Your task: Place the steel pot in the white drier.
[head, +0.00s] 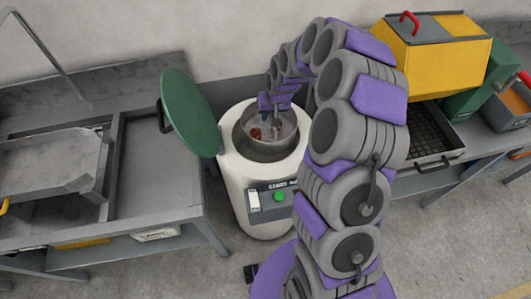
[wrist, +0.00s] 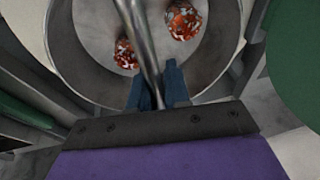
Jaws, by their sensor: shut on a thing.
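The white drier (head: 240,178) stands on the floor between two benches. Its green lid (head: 190,112) is swung open to the left. The steel pot (head: 247,143) sits in the drier's round opening, and its rim shows at the top. In the wrist view the pot (wrist: 85,50) fills the upper middle, with two reddish speckled pieces (wrist: 183,20) inside. My gripper (head: 275,132) reaches down over the pot. In the wrist view my gripper (wrist: 158,82) is shut on a metal bar, the pot's handle (wrist: 138,35), which crosses above the pot. Whether the pot rests on the drier's bottom is hidden.
A grey bench with a metal tray (head: 50,165) stands at left. At right, a yellow box with a red handle (head: 435,50), a dark grid tray (head: 430,140) and green bins (head: 480,95) stand on another bench. The drier's front has a green button (head: 279,197).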

